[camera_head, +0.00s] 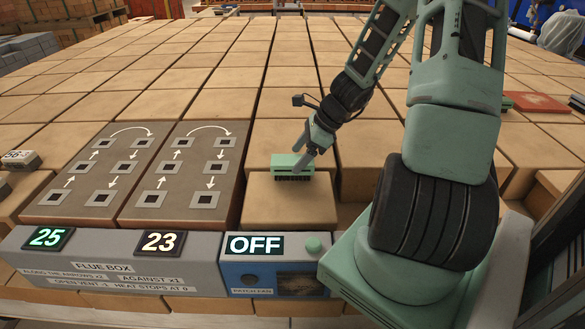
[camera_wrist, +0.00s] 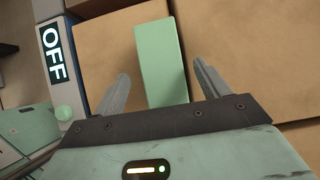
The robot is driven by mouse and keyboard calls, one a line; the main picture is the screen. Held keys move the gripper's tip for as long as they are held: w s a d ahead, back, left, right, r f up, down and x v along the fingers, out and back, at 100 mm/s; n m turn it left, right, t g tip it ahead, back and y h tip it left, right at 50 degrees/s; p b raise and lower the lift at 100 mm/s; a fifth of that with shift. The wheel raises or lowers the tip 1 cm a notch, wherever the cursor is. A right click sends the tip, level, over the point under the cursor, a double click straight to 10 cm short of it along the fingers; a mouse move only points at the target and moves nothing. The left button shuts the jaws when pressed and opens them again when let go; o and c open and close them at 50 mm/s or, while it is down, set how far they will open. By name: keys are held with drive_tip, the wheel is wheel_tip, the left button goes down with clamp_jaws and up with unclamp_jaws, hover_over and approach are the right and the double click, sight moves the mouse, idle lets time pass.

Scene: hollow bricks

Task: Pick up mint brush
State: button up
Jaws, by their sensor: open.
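The mint brush (camera_head: 283,162) has a flat mint-green block on top and dark bristles below. It sits on a tan brick just behind the OFF panel. In the wrist view the mint brush (camera_wrist: 161,62) shows as a long green block between the two grey fingers. My gripper (camera_head: 304,150) is at the brush in the head view, reaching down from the upper right. In the wrist view my gripper (camera_wrist: 163,88) is open, with a gap on each side of the brush. Whether the fingers reach below the brush's top is hard to tell.
The tan brick (camera_head: 290,203) lies under the brush. A grey flue box (camera_head: 110,285) with number displays and a blue panel (camera_head: 262,281) reading OFF stand in front. Two arrow-marked plates (camera_head: 187,176) lie left. A red slab (camera_head: 540,103) lies right. Bricks fill the background.

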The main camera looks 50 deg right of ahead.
sight(294, 159)
drive_tip(key=shift+x, duration=2.65)
drive_tip(key=shift+w, duration=0.1)
drive_tip(key=c, duration=1.1)
